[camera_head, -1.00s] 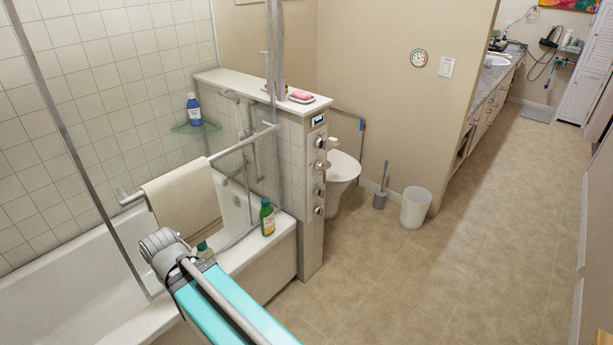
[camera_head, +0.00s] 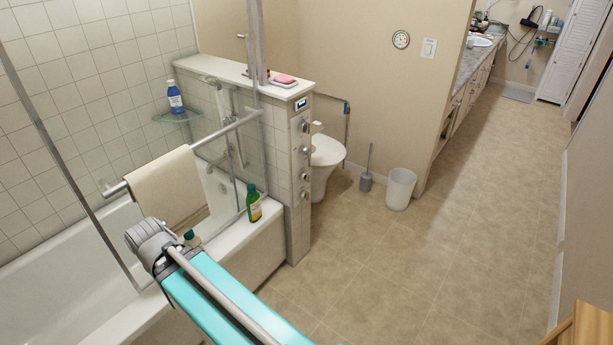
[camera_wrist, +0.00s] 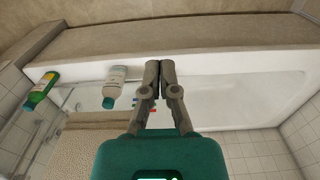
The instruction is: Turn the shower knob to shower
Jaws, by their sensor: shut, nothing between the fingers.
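The shower panel (camera_head: 300,150) is a narrow metal strip on the end of the tiled half wall, with a small display (camera_head: 301,104) at its top. Several round knobs (camera_head: 304,150) run down it, too small to read their settings or marks. In the wrist view, my gripper (camera_wrist: 160,66) is shut and empty, its fingers over the edge of the bathtub (camera_wrist: 225,95). No knob shows in that view. The gripper itself cannot be made out in the head view, where my arm reaches toward the tub.
A beige towel (camera_head: 168,193) hangs on a rail by the glass screen. A green bottle (camera_head: 254,204) stands on the tub rim near the panel. A toilet (camera_head: 325,160), brush (camera_head: 366,178) and white bin (camera_head: 400,190) stand beyond.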

